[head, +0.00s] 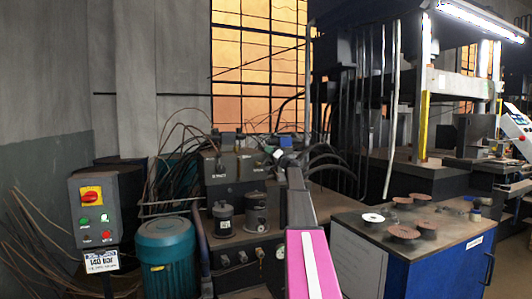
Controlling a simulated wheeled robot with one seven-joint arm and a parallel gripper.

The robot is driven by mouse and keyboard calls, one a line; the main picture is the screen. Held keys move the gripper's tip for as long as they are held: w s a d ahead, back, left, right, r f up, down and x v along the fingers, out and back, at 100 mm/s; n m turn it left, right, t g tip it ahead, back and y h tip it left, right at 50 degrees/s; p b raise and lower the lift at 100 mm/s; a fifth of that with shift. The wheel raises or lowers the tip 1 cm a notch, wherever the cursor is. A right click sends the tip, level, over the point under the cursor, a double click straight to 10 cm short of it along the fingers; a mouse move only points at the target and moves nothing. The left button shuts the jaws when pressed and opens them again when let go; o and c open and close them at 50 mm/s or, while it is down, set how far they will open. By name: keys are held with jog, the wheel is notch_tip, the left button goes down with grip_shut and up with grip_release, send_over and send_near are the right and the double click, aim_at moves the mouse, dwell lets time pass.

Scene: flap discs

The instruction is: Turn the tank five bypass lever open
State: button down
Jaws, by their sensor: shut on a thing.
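My arm reaches forward from the bottom middle of the head view over the hydraulic power unit. My gripper (280,153) is small and far off at the end of it, shut on what appears to be the tank five bypass lever. The lever itself is hidden or too small to make out, so its angle cannot be told. Dark valve blocks (220,166) with small unreadable pale labels stand just left of my gripper on the tank top (228,238).
A red-and-yellow switch box (92,210) and a teal motor (167,255) stand at left. Two dark canisters (224,219) sit on the tank top. At right a blue cabinet (450,265) carries several flap discs (403,231). Black hoses (330,165) hang right of my gripper.

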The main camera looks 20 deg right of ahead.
jog(key=shift+d+f+m+t+h, duration=0.3)
jog(key=shift+d+m+t, duration=0.05)
jog(key=shift+m, duration=0.45)
jog(key=shift+d+f+m+t+h, duration=0.3)
jog(key=shift+d+m+t, duration=0.05)
jog(key=shift+m, duration=0.45)
jog(key=c, duration=0.8)
grip_release()
jog(key=shift+s, duration=0.1)
